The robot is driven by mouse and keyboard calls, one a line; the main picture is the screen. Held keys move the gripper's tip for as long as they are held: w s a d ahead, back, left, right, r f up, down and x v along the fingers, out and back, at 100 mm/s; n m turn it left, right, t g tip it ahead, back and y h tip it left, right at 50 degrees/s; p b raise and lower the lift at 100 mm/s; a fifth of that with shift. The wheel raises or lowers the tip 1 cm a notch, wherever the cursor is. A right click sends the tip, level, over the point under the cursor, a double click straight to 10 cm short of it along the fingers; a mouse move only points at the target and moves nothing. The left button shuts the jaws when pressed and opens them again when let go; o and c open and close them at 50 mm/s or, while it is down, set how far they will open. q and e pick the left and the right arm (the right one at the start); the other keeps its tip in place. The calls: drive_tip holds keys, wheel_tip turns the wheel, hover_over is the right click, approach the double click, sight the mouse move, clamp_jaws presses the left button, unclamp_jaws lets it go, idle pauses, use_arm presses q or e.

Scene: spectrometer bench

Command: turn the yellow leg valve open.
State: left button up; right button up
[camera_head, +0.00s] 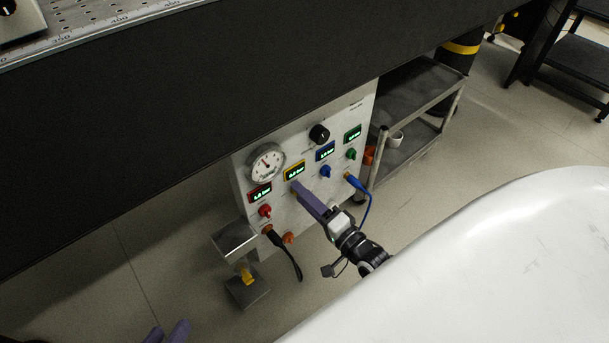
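The white control panel (281,222) under the dark bench carries red, yellow, blue and green displays. The yellow-framed display (295,171) is left of centre. I cannot see a yellow valve knob below it; my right gripper's purple fingers cover that spot. My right gripper (299,190) reaches up from the lower right, its fingertips at the panel just below the yellow display. Its fingers overlap in this view, so I cannot tell whether they hold anything. My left gripper (168,333) shows only its two purple fingertips at the bottom edge, apart and away from the panel.
Red (265,211), blue (325,172) and green (351,154) knobs, a round gauge (266,164) and a black knob (319,134) are on the panel. A blue cable (368,203) and black cable (290,256) hang close by. A grey cart (413,100) stands right.

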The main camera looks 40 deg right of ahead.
drive_tip(key=shift+s, duration=0.1)
use_arm(q)
drive_tip(key=f+p, duration=0.1)
drive_tip(key=a+f+g+y+p, duration=0.1)
drive_tip(key=shift+s+a+f+p, duration=0.15)
drive_tip(key=shift+s+a+p, duration=0.15)
drive_tip(key=shift+s+p, duration=0.05)
use_arm(e)
drive_tip(key=s, duration=1)
drive_tip(key=shift+d, duration=0.45)
